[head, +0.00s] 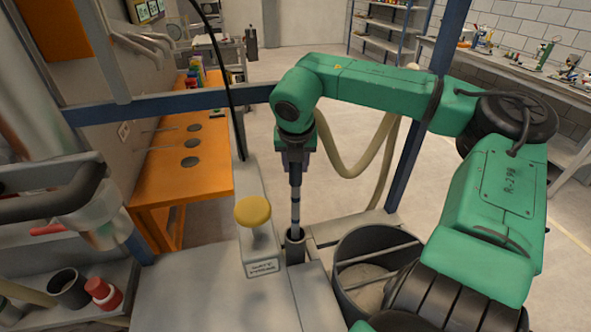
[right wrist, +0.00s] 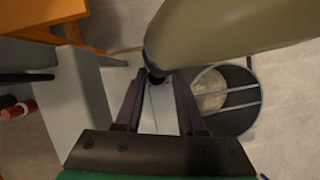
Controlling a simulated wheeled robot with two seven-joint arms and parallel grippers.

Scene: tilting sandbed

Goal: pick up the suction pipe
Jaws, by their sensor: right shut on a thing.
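The suction pipe (head: 295,205) stands upright, a slim dark tube with pale bands. Its lower end is in a dark round holder (head: 294,247) beside the yellow knob. My right gripper (head: 294,172) points down from the green arm and is shut on the pipe's upper part. A beige hose (head: 345,168) hangs in a loop behind the wrist. In the right wrist view, my right gripper's (right wrist: 157,85) two dark fingers reach to a dark collar at the end of the thick beige hose (right wrist: 235,25), which hides much of the pipe. My left gripper is not in view.
A yellow mushroom knob (head: 253,211) on a labelled grey block stands just left of the holder. A round bin (head: 377,268) with crossbars stands to the right. A blue post (head: 412,150) rises behind my right arm. An orange table (head: 185,160) is at the left.

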